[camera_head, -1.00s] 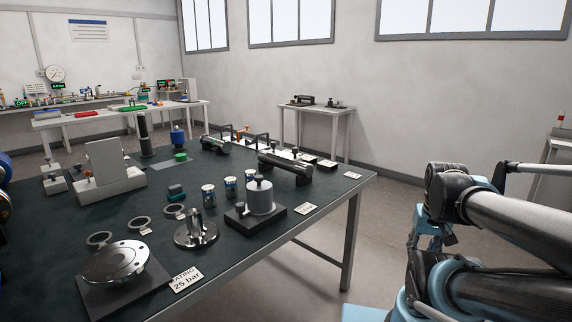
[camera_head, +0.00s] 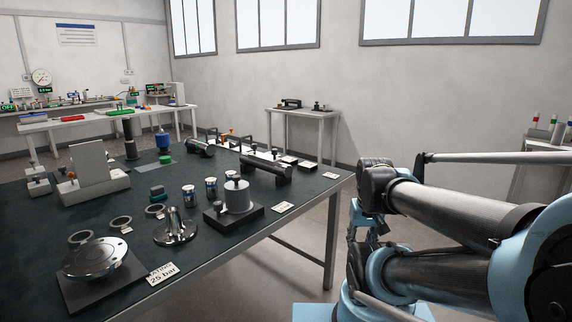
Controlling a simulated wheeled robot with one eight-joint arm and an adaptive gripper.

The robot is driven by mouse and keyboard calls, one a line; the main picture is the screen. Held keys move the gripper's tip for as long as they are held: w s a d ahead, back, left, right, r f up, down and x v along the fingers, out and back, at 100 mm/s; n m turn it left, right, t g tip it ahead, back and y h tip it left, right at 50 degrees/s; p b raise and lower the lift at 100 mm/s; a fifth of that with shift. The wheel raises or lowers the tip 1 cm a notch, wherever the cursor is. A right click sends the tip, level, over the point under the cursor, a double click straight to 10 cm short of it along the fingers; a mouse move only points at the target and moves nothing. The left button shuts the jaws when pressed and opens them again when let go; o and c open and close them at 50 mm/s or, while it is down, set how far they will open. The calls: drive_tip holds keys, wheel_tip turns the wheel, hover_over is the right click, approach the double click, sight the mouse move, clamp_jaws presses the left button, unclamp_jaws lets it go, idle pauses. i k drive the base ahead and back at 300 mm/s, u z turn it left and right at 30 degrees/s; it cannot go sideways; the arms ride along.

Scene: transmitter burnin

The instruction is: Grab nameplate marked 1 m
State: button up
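A white nameplate (camera_head: 162,273) lies at the front edge of the dark table; its larger line reads "25 bar", so it is not the 1 m plate. A second small white plate (camera_head: 284,207) lies near the right edge, beside the grey cylinder on its black base. A third small plate (camera_head: 330,175) lies near the table's far right corner. The print on these two is too small to read, so I cannot tell which is marked 1 m. My folded arm is right of the table, clear of the plates. My gripper cannot be made out clearly among its dark parts.
The dark table (camera_head: 110,205) holds a round metal flange (camera_head: 91,257), a steel flanged stub (camera_head: 175,231), the grey cylinder (camera_head: 237,196), several small cans and a black horizontal cylinder (camera_head: 266,170). A small side table (camera_head: 304,112) stands behind. Floor right of the table is open.

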sight(287, 160)
drive_tip(key=i, duration=1)
